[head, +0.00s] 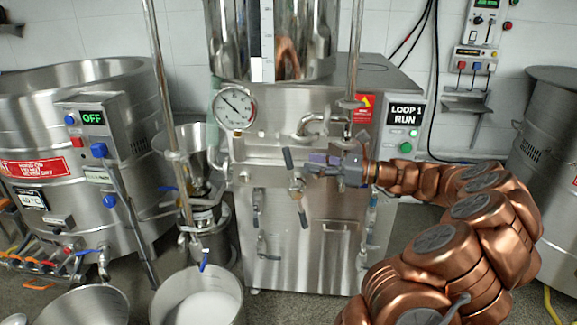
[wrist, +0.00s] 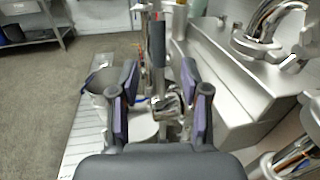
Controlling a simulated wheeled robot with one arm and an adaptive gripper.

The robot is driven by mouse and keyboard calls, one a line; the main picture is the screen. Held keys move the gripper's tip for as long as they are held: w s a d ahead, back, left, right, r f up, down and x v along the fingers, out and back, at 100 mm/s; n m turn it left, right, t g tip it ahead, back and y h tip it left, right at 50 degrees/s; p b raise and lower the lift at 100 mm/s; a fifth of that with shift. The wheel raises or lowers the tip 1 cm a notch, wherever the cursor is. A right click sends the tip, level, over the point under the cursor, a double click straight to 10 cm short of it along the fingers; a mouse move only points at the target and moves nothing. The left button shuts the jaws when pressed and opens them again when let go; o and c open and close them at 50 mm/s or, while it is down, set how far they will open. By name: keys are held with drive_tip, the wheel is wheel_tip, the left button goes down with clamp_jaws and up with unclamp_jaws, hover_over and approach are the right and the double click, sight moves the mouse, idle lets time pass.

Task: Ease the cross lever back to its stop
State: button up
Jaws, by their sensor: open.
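The cross lever is on the front of the steel mill, left of my gripper. In the head view its dark upper grip (head: 288,160) tilts slightly left, and a second arm hangs below its metal hub. In the wrist view the dark grip (wrist: 157,45) stands nearly upright, above the shiny hub and lined up with the gap between my fingers. My gripper (head: 312,165) reaches in from the right, close to the lever. Its fingers (wrist: 158,80) are open with nothing clasped. I cannot tell whether a finger touches the lever.
The mill front carries a pressure gauge (head: 234,107) and a bent steel pipe (head: 318,124) above the lever. A bucket of white liquid (head: 200,305) stands below left. A heated vat (head: 75,150) is at the left. A steel funnel (head: 193,150) stands between vat and mill.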

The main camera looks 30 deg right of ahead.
sight(288, 159)
drive_tip(key=b+x, duration=0.1)
drive_tip(key=x, duration=0.6)
drive_tip(key=shift+w+a, duration=0.15)
drive_tip(key=shift+a, duration=0.05)
clamp_jaws()
idle(0.5)
